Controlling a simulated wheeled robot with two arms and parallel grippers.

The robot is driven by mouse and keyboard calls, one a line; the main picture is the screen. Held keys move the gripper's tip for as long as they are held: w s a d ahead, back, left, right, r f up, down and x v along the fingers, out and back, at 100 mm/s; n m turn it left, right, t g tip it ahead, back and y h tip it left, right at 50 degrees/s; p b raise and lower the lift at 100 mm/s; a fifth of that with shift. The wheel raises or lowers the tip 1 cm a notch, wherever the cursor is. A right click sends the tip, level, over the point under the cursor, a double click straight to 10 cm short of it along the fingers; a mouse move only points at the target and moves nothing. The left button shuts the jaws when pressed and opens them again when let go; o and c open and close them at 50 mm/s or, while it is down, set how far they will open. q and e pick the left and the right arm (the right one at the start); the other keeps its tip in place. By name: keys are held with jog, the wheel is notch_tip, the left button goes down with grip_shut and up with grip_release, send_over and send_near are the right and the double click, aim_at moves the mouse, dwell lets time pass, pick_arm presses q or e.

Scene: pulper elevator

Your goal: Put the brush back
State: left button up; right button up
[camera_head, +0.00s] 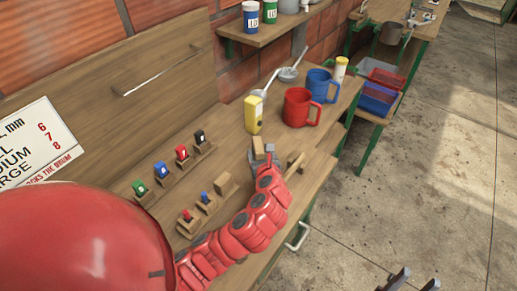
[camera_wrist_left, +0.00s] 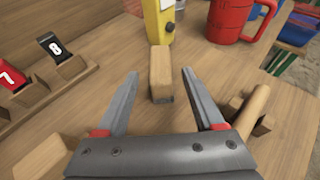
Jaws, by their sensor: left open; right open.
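A wooden block-shaped piece (camera_wrist_left: 160,68) with a dark grey lower edge is on the bench between and just beyond my left fingertips. It also shows at the left gripper's tip in the head view (camera_head: 258,147). A wooden rod-like piece (camera_wrist_left: 254,108) lies beside the right finger, apparently on a small wooden rest, and shows in the head view (camera_head: 295,163). I cannot tell for certain which piece is the brush. My left gripper (camera_head: 264,158), also seen in the left wrist view (camera_wrist_left: 158,98), is open and empty. My right gripper (camera_head: 410,280) is open, low at the right over the floor.
The wooden bench (camera_head: 232,135) holds several numbered tags on small stands, a yellow container (camera_head: 253,115), a red mug (camera_head: 299,107), a blue mug (camera_head: 321,86) and a ladle (camera_head: 292,73). A brick wall backs it. The concrete floor (camera_head: 410,170) at right is clear.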

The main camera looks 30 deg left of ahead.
pick_arm(q)
jog(key=shift+v, duration=1.9)
jog(key=shift+r, duration=0.1)
